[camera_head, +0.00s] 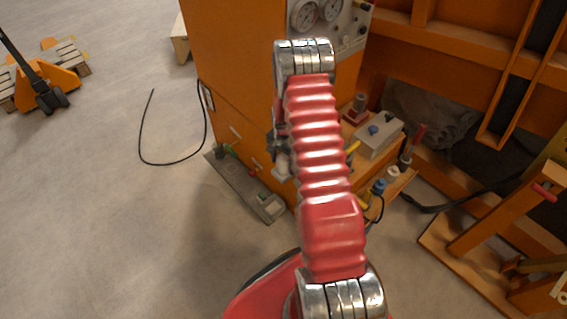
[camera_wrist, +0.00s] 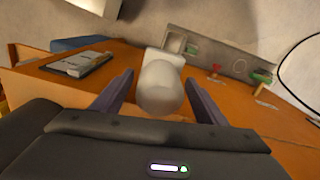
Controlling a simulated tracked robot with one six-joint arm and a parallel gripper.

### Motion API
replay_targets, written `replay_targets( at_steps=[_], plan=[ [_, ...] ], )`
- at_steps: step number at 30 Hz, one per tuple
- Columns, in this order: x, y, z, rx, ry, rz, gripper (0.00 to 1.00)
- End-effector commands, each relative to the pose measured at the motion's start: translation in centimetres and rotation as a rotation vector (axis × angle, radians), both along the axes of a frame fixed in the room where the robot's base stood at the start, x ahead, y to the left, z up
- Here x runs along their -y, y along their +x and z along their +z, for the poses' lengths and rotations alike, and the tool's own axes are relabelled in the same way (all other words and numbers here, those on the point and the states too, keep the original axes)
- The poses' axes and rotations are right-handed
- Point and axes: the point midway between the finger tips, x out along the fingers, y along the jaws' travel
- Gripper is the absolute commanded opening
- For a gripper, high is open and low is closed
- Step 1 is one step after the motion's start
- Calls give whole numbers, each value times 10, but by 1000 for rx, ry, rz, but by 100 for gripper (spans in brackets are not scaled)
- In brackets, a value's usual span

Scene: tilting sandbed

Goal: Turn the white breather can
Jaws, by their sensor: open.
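The white breather can (camera_wrist: 160,88) shows in the middle of the wrist view, with a rounded near end and a squarer white part behind it. My gripper (camera_wrist: 159,78) is open, with one dark finger on each side of the can. A narrow gap seems to show on both sides; I cannot tell whether either finger touches it. In the head view my red arm hides most of this place. A small pale shape beside the arm may be the can, but I cannot tell.
An orange cabinet (camera_head: 232,45) with gauges (camera_head: 303,14) stands behind my arm. A grey panel (camera_head: 244,188) with green and red handles lies along its base. Tools and a grey box (camera_head: 378,135) sit on a ledge to the right. A black cable (camera_head: 172,163) loops over open floor at left.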

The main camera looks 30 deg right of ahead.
Motion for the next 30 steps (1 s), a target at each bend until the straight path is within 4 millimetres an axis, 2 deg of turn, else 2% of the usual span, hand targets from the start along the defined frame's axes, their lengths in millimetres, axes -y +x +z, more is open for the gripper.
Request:
replay_targets(
  at_steps=[6, 24, 30],
  plan=[
    [0, 0, 0, 0, 0, 0, 67],
    [0, 0, 0, 0, 0, 0, 26],
    [0, 0, 0, 1, 0, 9, 26]
  ],
)
